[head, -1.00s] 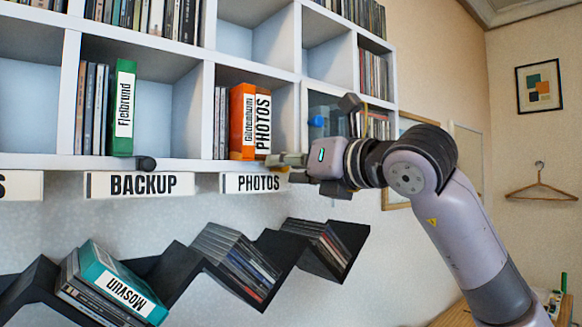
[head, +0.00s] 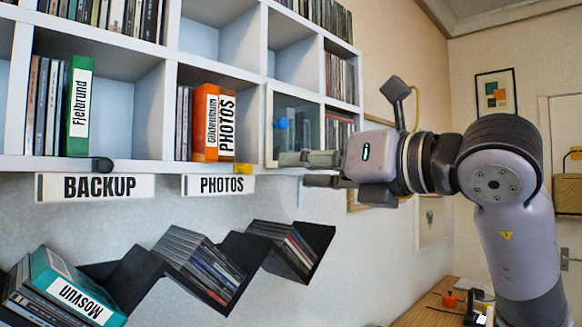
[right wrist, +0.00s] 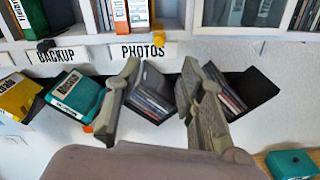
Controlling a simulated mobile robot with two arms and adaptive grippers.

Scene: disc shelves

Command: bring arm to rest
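My right gripper (head: 294,169) is in front of the white shelf, right of the PHOTOS label, level with the shelf's bottom edge. Its two fingers are apart with nothing between them. The right wrist view also shows the fingers (right wrist: 160,68) spread and empty, pointing towards the black zigzag rack. My right arm (head: 495,185) comes in from the right, bent at the elbow. My left gripper and arm are not in view.
The white shelf (head: 268,38) holds an orange box (head: 205,122) and a green case (head: 79,110). A glass-fronted compartment (head: 296,128) is close behind the fingers. The black rack (head: 232,250) with discs and a teal case (head: 75,290) hangs below. A wooden table (head: 428,310) stands lower right.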

